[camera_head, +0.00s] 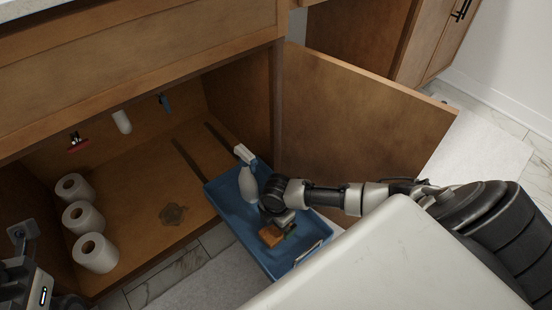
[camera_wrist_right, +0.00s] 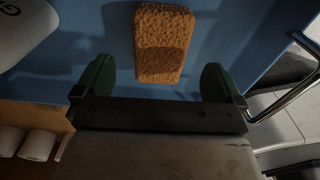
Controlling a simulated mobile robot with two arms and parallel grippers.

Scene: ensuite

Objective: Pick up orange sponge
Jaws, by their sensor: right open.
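The orange sponge (camera_head: 271,236) lies in the blue tray (camera_head: 247,237), which is pulled out in front of the open cabinet. In the right wrist view the sponge (camera_wrist_right: 164,43) lies ahead of and between the two green fingertips of my right gripper (camera_wrist_right: 158,82). That gripper is open and empty, with clear space on both sides of the sponge. In the head view my right gripper (camera_head: 283,222) is over the tray, close to the sponge and partly covering it. Part of my left arm shows at the lower left edge, but its gripper jaws cannot be made out.
A white spray bottle (camera_head: 248,181) stands in the tray beside my right gripper. The tray has a metal handle (camera_head: 309,252) at its front. Several toilet rolls (camera_head: 95,253) stand in the cabinet at left. The open cabinet door (camera_head: 352,118) is behind my right arm.

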